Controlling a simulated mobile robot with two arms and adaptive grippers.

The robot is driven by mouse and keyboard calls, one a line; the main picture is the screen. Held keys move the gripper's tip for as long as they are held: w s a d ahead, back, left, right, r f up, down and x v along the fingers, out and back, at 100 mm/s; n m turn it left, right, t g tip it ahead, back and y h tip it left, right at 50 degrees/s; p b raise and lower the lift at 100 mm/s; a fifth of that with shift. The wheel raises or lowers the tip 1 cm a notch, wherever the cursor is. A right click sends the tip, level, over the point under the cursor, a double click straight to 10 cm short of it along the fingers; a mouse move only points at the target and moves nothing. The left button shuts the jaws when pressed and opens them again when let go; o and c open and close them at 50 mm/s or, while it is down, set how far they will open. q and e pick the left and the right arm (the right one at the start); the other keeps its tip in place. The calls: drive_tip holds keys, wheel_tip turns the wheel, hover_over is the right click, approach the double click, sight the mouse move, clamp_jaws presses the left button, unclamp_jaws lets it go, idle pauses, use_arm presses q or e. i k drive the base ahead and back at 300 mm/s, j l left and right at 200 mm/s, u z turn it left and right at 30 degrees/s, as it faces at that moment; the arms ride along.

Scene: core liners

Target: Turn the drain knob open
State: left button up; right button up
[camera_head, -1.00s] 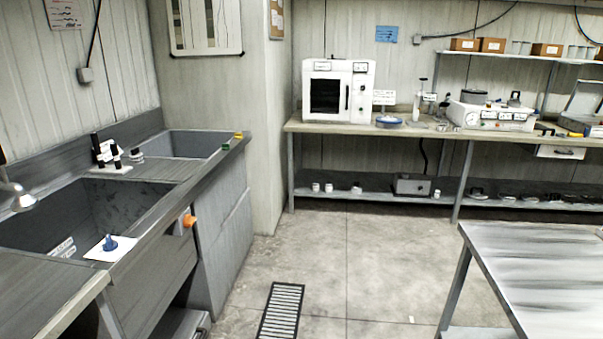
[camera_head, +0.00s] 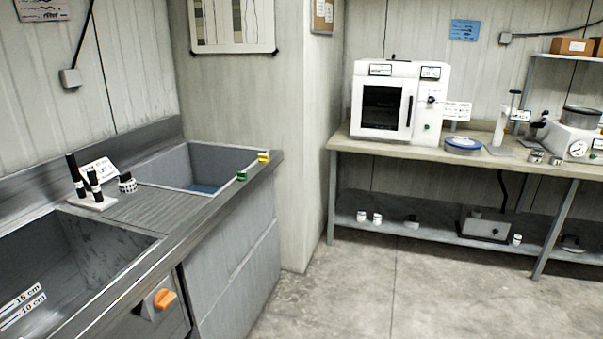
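An orange knob (camera_head: 164,298) sits on the front face of the near sink (camera_head: 85,245), on a dark plate below the rim. I cannot tell from its shape whether it is open or closed. The near sink's inner wall carries labels (camera_head: 22,306) reading 15 cm and 10 cm. The lower part of this basin is cut off by the frame. Neither of my grippers is in view.
A far basin (camera_head: 205,168) has green (camera_head: 242,176) and yellow (camera_head: 263,157) items on its rim. A black-pen stand (camera_head: 92,200) is between the basins. A bench (camera_head: 480,158) with a white oven (camera_head: 398,100) stands at the back. The floor (camera_head: 370,290) is clear.

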sight(262, 157)
drive_tip(key=i+l+u, duration=0.2)
drive_tip(key=i, duration=0.25)
drive_tip(key=i+l+u, duration=0.25)
drive_tip(key=i+l, duration=0.15)
